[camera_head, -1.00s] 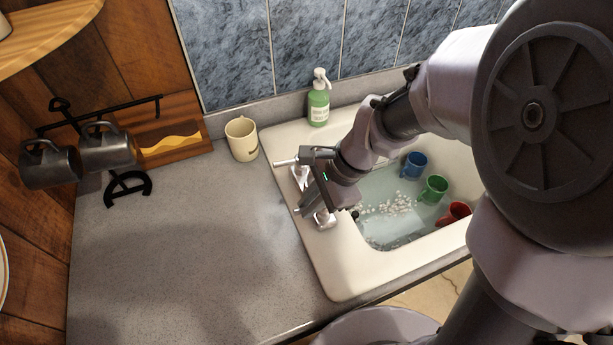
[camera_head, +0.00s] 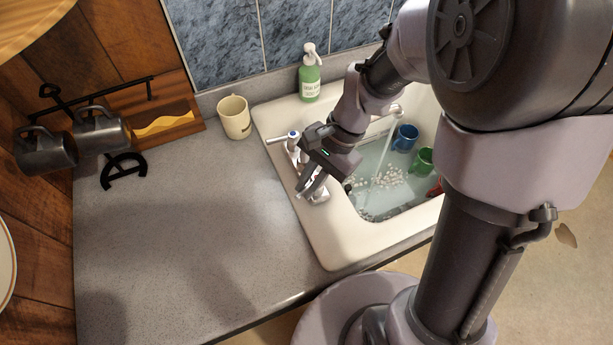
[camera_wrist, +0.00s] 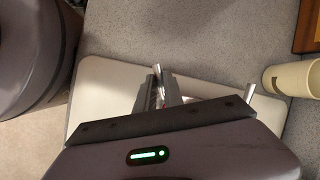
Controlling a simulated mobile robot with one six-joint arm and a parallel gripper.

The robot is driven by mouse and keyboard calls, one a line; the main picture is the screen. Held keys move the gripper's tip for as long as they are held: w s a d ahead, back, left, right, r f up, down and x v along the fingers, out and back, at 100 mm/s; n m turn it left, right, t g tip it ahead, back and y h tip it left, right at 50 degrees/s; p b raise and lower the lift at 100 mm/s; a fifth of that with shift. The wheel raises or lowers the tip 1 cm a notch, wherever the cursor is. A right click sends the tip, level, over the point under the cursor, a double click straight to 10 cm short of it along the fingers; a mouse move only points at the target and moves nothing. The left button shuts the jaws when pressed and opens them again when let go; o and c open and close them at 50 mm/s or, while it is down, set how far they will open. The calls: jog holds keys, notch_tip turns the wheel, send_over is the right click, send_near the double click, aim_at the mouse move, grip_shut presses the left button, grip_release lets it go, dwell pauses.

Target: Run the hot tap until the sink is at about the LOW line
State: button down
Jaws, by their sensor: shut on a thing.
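The white sink (camera_head: 345,245) is set in the counter and holds water (camera_head: 395,198) with white suds (camera_head: 390,178). A thin stream falls from the spout (camera_head: 391,110) into it. The far tap (camera_head: 292,140) has a blue-marked top and a lever pointing left. My gripper (camera_head: 312,188) is at the near tap (camera_head: 320,196) on the sink's left rim, shut on its handle. In the wrist view the metal handle (camera_wrist: 157,70) shows between my fingers (camera_wrist: 158,88). I cannot make out the LOW line.
A blue mug (camera_head: 405,138), a green mug (camera_head: 421,160) and a partly hidden red mug (camera_head: 434,187) are in the sink. A soap bottle (camera_head: 310,80) and cream mug (camera_head: 234,118) stand behind. Dark mugs (camera_head: 45,152) hang left. The counter (camera_head: 180,230) is clear.

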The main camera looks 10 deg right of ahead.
jog(key=c, duration=1.5)
grip_release()
jog(key=shift+o, duration=0.2)
jog(key=p+v, duration=0.6)
jog(key=v, duration=1.1)
jog(key=shift+r, duration=0.25)
jog(key=shift+d, duration=0.1)
